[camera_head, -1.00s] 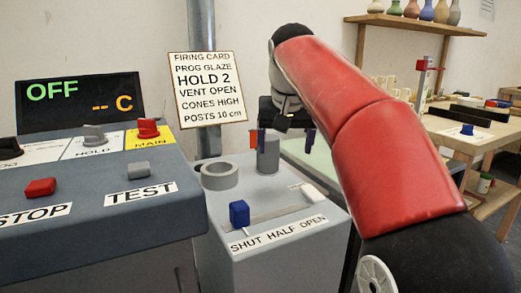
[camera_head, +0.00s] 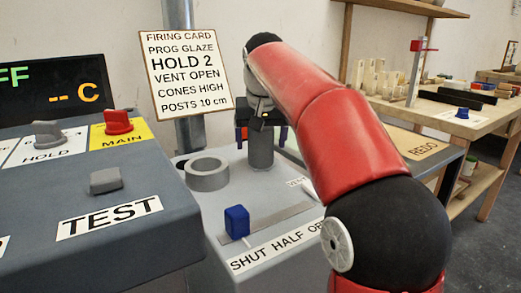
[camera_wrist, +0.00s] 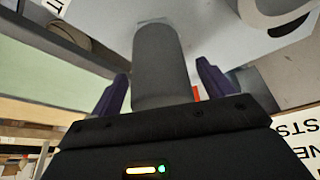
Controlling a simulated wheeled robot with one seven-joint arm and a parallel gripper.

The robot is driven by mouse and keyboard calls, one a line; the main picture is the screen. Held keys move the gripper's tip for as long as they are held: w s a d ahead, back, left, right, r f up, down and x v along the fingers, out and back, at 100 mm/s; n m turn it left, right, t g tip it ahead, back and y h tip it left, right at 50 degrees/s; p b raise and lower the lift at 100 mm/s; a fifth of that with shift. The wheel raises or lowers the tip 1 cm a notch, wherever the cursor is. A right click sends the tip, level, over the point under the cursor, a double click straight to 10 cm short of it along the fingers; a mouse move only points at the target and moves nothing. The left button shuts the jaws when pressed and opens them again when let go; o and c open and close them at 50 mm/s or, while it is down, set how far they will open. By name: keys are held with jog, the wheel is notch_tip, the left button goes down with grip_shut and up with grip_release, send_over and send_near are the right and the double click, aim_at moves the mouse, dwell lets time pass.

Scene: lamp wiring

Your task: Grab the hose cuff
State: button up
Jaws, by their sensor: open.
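A grey upright cylinder (camera_head: 261,152), which looks to be the hose cuff, stands on the light grey bench top behind the blue slider knob. A wider grey ring (camera_head: 207,174) lies to its left. My gripper (camera_head: 262,134) is open over the cylinder's top, with a finger on each side. In the wrist view the cylinder (camera_wrist: 162,62) stands between the two purple fingers of my gripper (camera_wrist: 161,86). Gaps show on both sides, wider on the right. The gripper body hides the cylinder's near end.
The blue knob (camera_head: 237,221) sits on a slider labelled SHUT HALF OPEN. The control console (camera_head: 150,236) is at the left. The firing card (camera_head: 185,76) stands behind. A wooden table (camera_head: 440,120) with blocks is at the right.

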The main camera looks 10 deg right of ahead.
jog(key=shift+w+f, duration=0.25)
jog(key=shift+f, duration=0.35)
jog(key=c, duration=1.1)
jog(key=shift+c, duration=0.2)
jog(key=shift+r, duration=0.15)
